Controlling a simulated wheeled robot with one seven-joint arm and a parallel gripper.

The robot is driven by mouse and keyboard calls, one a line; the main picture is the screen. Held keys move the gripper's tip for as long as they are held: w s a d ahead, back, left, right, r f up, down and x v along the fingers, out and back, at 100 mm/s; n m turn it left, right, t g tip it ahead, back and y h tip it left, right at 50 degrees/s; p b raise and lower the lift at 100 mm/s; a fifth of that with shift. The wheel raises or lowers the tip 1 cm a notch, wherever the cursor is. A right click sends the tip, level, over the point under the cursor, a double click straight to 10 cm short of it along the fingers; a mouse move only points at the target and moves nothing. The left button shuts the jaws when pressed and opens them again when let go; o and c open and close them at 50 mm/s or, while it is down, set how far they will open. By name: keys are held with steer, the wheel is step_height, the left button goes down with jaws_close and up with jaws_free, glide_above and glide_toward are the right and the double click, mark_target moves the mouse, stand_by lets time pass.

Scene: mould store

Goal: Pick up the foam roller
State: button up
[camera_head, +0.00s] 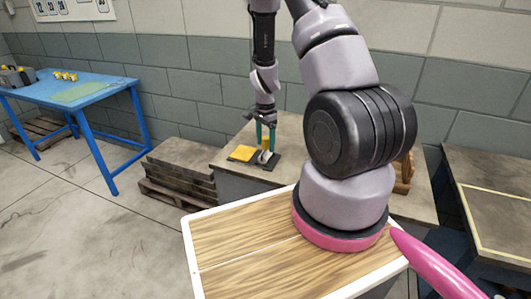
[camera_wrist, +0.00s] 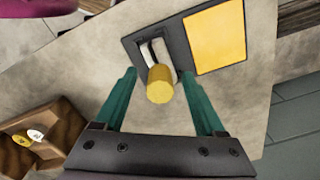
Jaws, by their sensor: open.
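The foam roller shows as a yellow cylinder (camera_wrist: 160,84) in the wrist view, its round end towards the camera. It rises from a pale piece in a dark tray (camera_wrist: 128,42). In the head view its yellow part (camera_head: 266,144) shows between the fingers, above the tray (camera_head: 266,165) on the grey bench. My gripper (camera_head: 265,146) points down over the tray. Its green fingers stand apart in the wrist view (camera_wrist: 158,76), one on each side of the yellow cylinder, with gaps visible. I cannot tell exactly how deep the fingertips reach.
A flat yellow pad (camera_head: 243,153) lies beside the roller on the tray.

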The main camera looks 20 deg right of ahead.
jaws_close()
steer(key=shift+r, duration=0.15)
step_height(320, 180, up, 10)
steer(key=shift+f, duration=0.1)
stand_by(0.4)
steer(key=c, duration=1.1)
jaws_free()
jaws_close()
